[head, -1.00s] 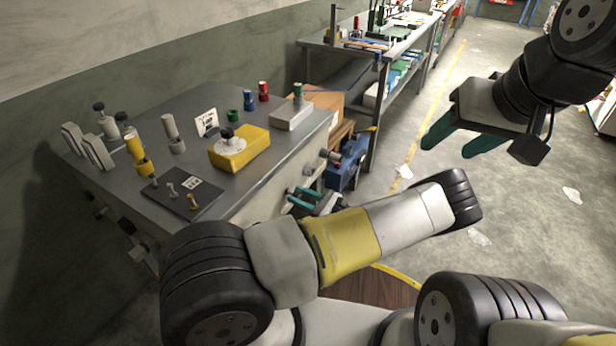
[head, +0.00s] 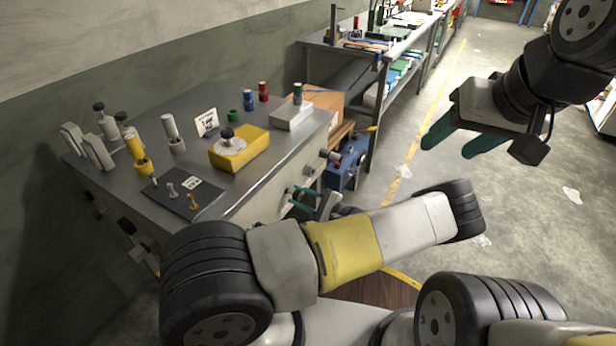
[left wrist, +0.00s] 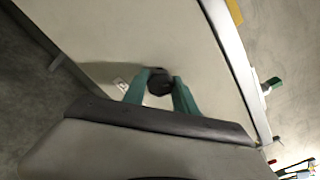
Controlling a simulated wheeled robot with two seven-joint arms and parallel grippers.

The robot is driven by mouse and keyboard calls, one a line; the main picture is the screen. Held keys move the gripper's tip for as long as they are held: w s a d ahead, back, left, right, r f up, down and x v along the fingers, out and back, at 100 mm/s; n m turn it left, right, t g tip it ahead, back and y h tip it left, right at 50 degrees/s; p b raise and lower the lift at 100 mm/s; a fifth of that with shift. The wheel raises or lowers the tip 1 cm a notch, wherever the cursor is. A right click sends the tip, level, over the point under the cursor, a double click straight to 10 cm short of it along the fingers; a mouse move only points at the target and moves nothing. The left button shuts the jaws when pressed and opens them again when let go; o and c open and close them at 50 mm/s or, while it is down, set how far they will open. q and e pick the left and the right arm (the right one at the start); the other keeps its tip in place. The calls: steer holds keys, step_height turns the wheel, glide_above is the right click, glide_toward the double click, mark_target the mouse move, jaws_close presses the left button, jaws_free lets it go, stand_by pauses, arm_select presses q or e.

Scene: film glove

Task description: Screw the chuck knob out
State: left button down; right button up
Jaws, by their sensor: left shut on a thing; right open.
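The chuck knob (left wrist: 159,83) is a dark round knob against a pale panel in the left wrist view. My left gripper (left wrist: 161,79) has its two green fingers on either side of the knob and is shut on it. In the head view my left gripper (head: 299,194) is at the front side of the grey workbench (head: 262,178), low down, and the knob between its fingers cannot be made out there. My right gripper (head: 447,146) is open and empty in the air at the right, away from the bench.
The bench top holds a yellow block with a black knob (head: 238,152), a dark plate (head: 183,196), a pale box (head: 291,117) and several small cylinders. A blue machine (head: 347,170) stands beyond the bench. The floor at the right is mostly clear.

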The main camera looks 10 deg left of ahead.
arm_select(q)
steer(key=shift+n, duration=2.3)
steer(key=c, duration=1)
jaws_free()
steer(key=v, duration=0.7)
steer(key=shift+d, duration=0.4)
steer(key=shift+s, duration=0.1)
